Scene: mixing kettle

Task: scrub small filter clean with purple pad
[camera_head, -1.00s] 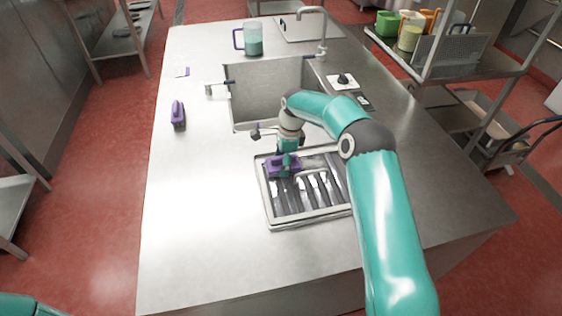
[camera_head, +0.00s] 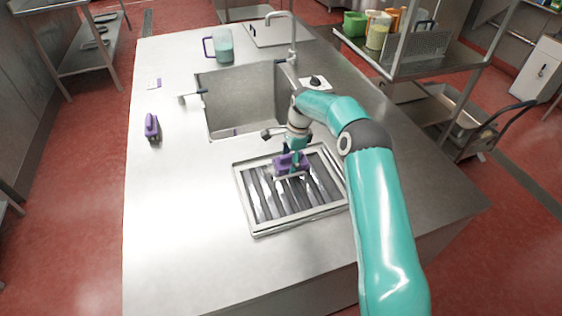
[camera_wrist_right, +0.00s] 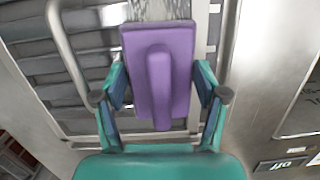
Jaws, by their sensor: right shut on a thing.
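The small filter (camera_head: 258,226) is a framed metal panel with slanted slats, lying flat on the steel counter in front of the sink. My right gripper (camera_head: 292,165) is over its far part, shut on the ridge handle of a purple pad (camera_head: 283,163). In the right wrist view, the pad (camera_wrist_right: 183,85) sits between the fingers of the gripper (camera_wrist_right: 160,98), over the filter's slats and frame (camera_wrist_right: 40,68). The pad's underside is hidden, so I cannot tell if it touches the slats. My left gripper is out of view.
A second purple-handled pad (camera_head: 152,127) stands on the counter at left. The sink (camera_head: 243,98) lies behind the filter, with a faucet (camera_head: 292,40) and a jug of teal liquid (camera_head: 224,47) beyond. A shelf rack (camera_head: 425,50) stands right. The counter's left front is clear.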

